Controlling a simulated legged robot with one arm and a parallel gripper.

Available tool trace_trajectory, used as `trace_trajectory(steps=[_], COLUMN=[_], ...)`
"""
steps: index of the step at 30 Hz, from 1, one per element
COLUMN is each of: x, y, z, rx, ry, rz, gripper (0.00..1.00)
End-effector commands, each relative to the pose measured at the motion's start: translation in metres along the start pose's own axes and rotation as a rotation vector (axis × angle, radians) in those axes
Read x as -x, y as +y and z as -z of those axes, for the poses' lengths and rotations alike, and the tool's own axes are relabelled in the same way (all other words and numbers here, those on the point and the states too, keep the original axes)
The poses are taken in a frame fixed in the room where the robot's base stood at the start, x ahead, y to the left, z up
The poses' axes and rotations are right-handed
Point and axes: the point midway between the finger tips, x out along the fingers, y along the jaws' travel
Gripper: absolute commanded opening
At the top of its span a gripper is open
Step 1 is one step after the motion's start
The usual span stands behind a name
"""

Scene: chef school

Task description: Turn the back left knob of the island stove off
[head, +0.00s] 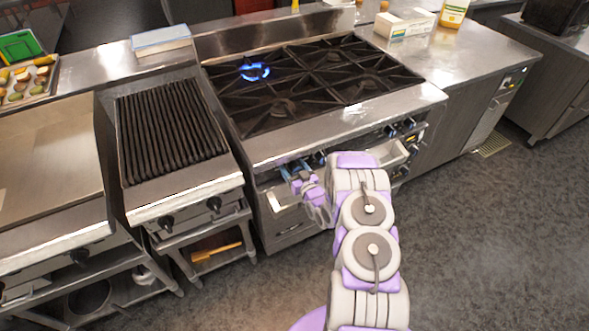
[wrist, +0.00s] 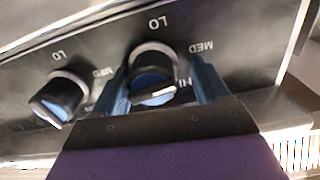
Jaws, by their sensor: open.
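The island stove (head: 320,85) has a black grate top. A blue flame (head: 255,71) burns at its back left burner. Knobs sit along its front panel, partly hidden by my arm. My gripper (head: 296,172) is at the left part of that panel. In the wrist view my gripper (wrist: 161,88) is open, with one blue finger on each side of a black knob with a blue face (wrist: 150,82). Its white mark points right, near "HI". I cannot tell if the fingers touch it. A second similar knob (wrist: 58,98) is to the left, outside the fingers.
A grill (head: 170,135) with its own front knobs stands left of the stove. A steel counter (head: 465,55) with boxes and a yellow bottle is to the right. The dark floor (head: 480,230) in front is clear on the right.

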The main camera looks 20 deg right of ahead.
Motion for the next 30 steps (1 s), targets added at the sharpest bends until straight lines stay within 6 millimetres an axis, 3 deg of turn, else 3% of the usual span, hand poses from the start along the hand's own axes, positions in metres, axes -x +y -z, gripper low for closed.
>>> trace_trajectory(steps=[5,21,30], x=[0.0007,0.0011,0.0011], y=[0.0047,0.0057,0.0054], z=[-0.0006,0.0010,0.0026], rx=[-0.005,-0.003,-0.006], ry=[0.001,0.004,0.007], rz=[-0.001,-0.005,-0.003], gripper=[0.73,0.22,0.20])
